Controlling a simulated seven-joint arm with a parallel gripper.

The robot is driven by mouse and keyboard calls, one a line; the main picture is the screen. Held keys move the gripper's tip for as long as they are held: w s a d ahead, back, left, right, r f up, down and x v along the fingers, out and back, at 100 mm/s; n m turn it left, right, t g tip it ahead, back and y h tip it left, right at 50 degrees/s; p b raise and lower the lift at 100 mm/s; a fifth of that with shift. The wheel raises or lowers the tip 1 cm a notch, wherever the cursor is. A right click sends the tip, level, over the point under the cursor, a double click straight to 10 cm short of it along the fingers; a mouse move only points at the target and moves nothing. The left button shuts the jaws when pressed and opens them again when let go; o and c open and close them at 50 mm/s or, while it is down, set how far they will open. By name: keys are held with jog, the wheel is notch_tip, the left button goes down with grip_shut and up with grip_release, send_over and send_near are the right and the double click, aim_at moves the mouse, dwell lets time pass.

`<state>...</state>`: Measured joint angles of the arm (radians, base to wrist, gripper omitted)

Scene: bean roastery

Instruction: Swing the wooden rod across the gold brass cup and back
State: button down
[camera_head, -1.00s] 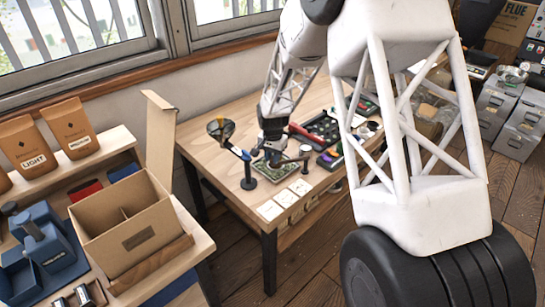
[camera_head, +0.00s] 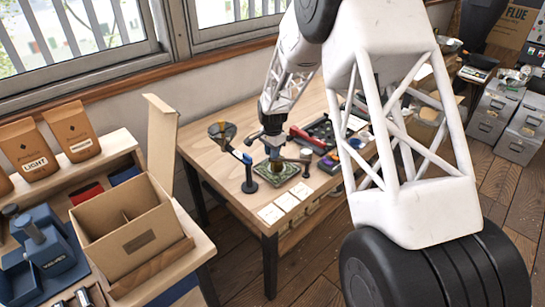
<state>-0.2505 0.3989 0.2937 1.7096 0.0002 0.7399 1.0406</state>
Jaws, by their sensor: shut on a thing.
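My gripper (camera_head: 272,151) is over the worktable, above a small green patterned mat (camera_head: 288,171). Its fingers are small and dark at this distance. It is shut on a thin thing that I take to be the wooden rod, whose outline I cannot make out. A small yellowish-gold shape just below the gripper looks like the brass cup (camera_head: 276,166), standing on the mat. The gripper partly hides it, and I cannot tell whether the rod touches it.
Pale cards (camera_head: 271,214) lie at the front edge. A dark tray (camera_head: 322,131) lies behind right. The table's left part is clear.

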jog(key=w+d+m, duration=0.4)
jog(key=w+m, duration=0.5)
jog(key=shift+w+d, duration=0.35)
jog(key=c, duration=1)
grip_release()
jog(key=shift+o, duration=0.2)
notch_tip(320, 180, up, 8)
jog(key=shift+f, duration=0.1)
